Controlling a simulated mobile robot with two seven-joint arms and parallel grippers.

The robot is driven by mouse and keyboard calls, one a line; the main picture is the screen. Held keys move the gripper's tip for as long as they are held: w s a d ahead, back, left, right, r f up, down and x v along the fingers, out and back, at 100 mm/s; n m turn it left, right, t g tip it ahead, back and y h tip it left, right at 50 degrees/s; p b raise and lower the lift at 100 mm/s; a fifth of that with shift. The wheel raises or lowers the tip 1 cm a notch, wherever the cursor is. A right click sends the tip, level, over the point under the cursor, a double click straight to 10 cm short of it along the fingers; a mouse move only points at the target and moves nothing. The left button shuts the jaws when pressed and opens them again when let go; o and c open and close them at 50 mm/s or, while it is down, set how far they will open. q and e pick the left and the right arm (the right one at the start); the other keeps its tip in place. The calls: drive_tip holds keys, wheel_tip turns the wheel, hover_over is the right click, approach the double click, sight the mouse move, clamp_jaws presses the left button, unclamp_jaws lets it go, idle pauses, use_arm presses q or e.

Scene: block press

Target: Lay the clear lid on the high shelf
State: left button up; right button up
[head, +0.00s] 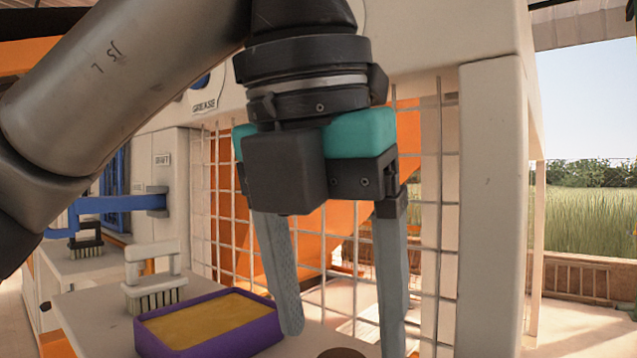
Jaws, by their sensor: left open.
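My left gripper (341,340) hangs down in the middle of the head view, with its two grey fingers spread apart. I see nothing held between them. Its left finger is just right of the purple tray and in front of the wire mesh. I cannot make out the clear lid in this view. No high shelf can be told for sure either; my arm and gripper cover part of the machine. My right gripper is not in view.
A purple tray (150,343) with a yellow filling stands on a pale ledge (90,312). A pale-handled brush (153,277) is beside it, and a dark brush (86,242) farther back. Wire mesh (440,200) and a thick pale post (490,210) stand close to the gripper.

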use_arm(q)
drive_tip(key=v, duration=0.9)
